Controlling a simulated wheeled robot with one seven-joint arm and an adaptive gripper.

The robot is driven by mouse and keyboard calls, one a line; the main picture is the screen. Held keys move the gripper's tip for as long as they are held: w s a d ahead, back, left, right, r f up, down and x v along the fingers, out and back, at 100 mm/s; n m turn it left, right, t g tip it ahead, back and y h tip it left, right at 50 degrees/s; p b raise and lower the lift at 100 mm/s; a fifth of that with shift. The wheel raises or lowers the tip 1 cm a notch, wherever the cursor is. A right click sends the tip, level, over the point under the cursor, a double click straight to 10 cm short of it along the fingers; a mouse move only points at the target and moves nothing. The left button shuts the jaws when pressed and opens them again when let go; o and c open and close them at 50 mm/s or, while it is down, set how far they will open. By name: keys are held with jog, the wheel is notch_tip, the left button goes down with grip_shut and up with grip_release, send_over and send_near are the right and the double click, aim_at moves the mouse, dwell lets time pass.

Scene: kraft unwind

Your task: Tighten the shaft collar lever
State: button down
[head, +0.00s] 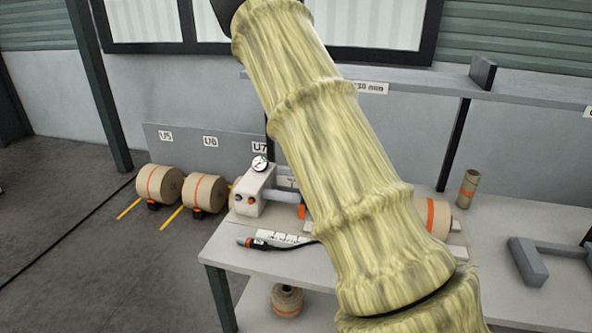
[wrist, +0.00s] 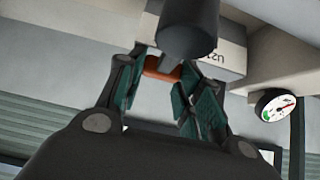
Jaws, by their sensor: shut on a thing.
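An orange lever (wrist: 163,67) shows in the wrist view beside the end of a dark round shaft (wrist: 187,28). My gripper (wrist: 165,76) has its green-padded fingers on both sides of this lever and is shut on it. In the head view an orange lever (head: 302,212) hangs near the grey shaft (head: 283,194), just left of my arm. My arm hides the gripper and the right part of the shaft there. How tight the collar is cannot be told.
A white block (head: 253,192) with a round gauge (head: 260,163) stands on the bench (head: 230,246). A black cabled tool (head: 262,244) lies in front. Brown rolls (head: 160,184) stand at the left. A grey bracket (head: 528,262) and a small tube (head: 467,189) are at the right.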

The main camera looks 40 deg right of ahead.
dwell(0.4)
jog(key=c, duration=1)
grip_release()
jog(key=shift+o, duration=0.2)
jog(key=v, duration=1.2)
jog(key=shift+r, duration=0.1)
